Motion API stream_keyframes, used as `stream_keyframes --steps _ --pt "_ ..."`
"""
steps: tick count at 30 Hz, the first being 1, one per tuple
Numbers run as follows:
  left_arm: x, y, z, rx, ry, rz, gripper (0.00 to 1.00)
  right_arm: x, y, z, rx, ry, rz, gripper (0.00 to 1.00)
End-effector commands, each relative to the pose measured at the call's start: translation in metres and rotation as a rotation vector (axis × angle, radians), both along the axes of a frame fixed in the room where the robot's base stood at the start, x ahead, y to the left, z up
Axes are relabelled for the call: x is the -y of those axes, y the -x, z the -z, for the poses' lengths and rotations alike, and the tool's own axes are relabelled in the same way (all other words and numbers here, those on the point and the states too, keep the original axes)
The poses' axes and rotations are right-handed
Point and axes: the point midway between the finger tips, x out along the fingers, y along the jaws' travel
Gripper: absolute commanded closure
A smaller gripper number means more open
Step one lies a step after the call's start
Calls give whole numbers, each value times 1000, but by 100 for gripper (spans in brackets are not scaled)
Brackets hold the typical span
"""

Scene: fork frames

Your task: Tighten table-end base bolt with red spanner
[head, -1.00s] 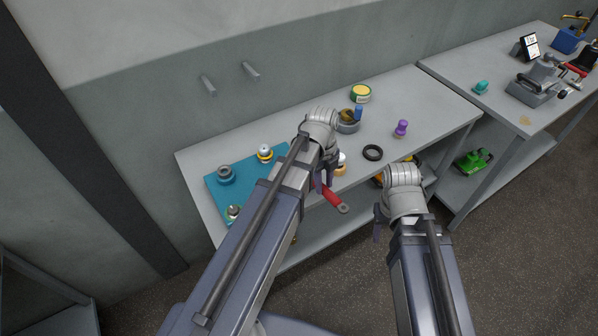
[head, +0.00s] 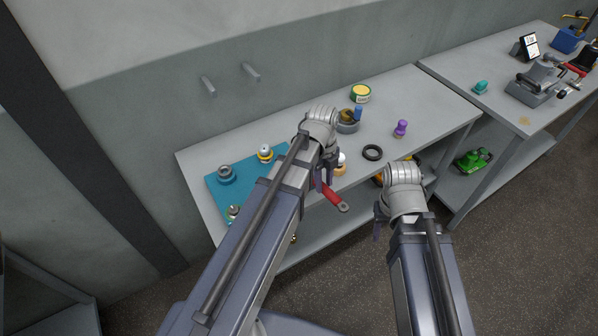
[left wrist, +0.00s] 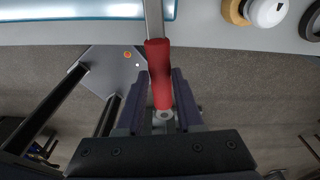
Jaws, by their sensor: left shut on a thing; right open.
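The red spanner (head: 332,196) is in my left gripper (head: 322,180), over the front edge of the near table. In the left wrist view, its red handle (left wrist: 159,70) lies between the two dark fingers of my left gripper (left wrist: 158,100), and its grey shank runs up over the table edge. The far end of the spanner is out of that view. My right gripper (head: 379,222) is open and empty, in front of the table. I cannot tell which part is the table-end base bolt; my left arm covers part of the blue mat.
The blue mat (head: 214,195) at the table's left end holds a grey ring-shaped part (head: 226,174), a yellow-and-white part (head: 265,153) and another small part (head: 233,212). A black ring (head: 372,152), a purple knob (head: 401,128) and a round tin (head: 361,93) stand further right.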

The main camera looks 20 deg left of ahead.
Motion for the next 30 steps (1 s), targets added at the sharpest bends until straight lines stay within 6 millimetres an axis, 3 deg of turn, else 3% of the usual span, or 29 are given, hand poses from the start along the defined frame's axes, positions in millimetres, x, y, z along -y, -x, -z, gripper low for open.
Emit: stream_keyframes --steps 30 --pt "0 0 -17 0 0 0 100 0 0 -17 0 0 0 50"
